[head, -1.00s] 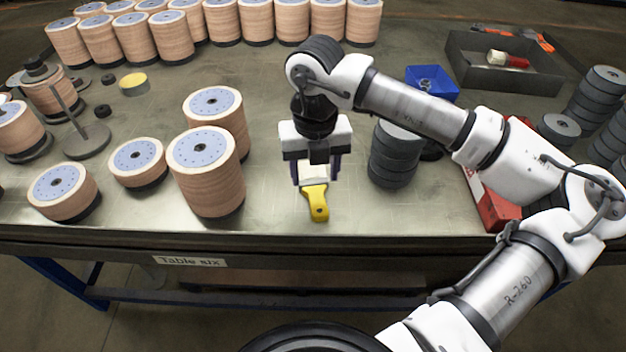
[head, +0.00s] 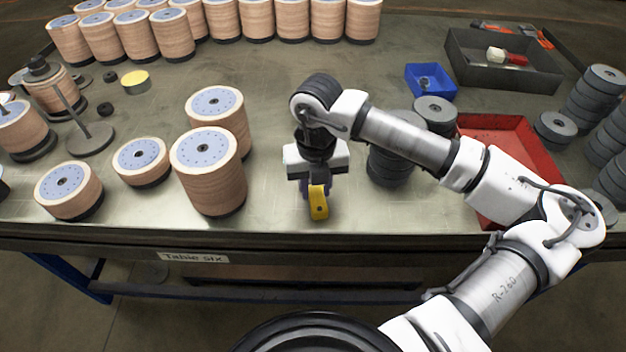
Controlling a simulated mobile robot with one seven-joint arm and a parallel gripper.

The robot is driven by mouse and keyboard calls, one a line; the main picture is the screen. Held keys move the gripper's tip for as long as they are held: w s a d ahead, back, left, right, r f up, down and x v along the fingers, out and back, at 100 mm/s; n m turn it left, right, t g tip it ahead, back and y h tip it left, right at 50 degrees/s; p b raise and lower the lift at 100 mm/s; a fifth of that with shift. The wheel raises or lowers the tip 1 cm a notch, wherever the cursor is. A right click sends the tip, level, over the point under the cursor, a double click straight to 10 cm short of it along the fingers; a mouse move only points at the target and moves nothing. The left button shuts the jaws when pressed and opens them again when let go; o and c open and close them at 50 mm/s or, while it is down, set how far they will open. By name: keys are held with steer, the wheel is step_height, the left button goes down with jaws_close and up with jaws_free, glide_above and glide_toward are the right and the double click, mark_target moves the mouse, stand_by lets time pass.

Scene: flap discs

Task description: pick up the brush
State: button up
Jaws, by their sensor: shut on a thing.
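The brush has a yellow handle (head: 319,204) that points toward the table's front edge in the head view. My gripper (head: 313,190) is shut on the brush, near the middle of the table's front part. The bristle end is hidden behind the gripper and wrist. The handle's end sticks out toward the camera and looks tilted up. I cannot tell exactly how high the brush is above the table (head: 270,215).
Stacks of flap discs (head: 208,175) stand close on the left, and dark disc stacks (head: 388,165) close on the right. A red tray (head: 530,135), a blue bin (head: 440,92) and a grey box (head: 470,75) with another brush (head: 508,57) lie to the right.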

mark_target(316, 191)
steer(key=shift+c, duration=0.8)
steer(key=shift+r, duration=0.1)
step_height(316, 191, up, 10)
steer(key=b, duration=0.2)
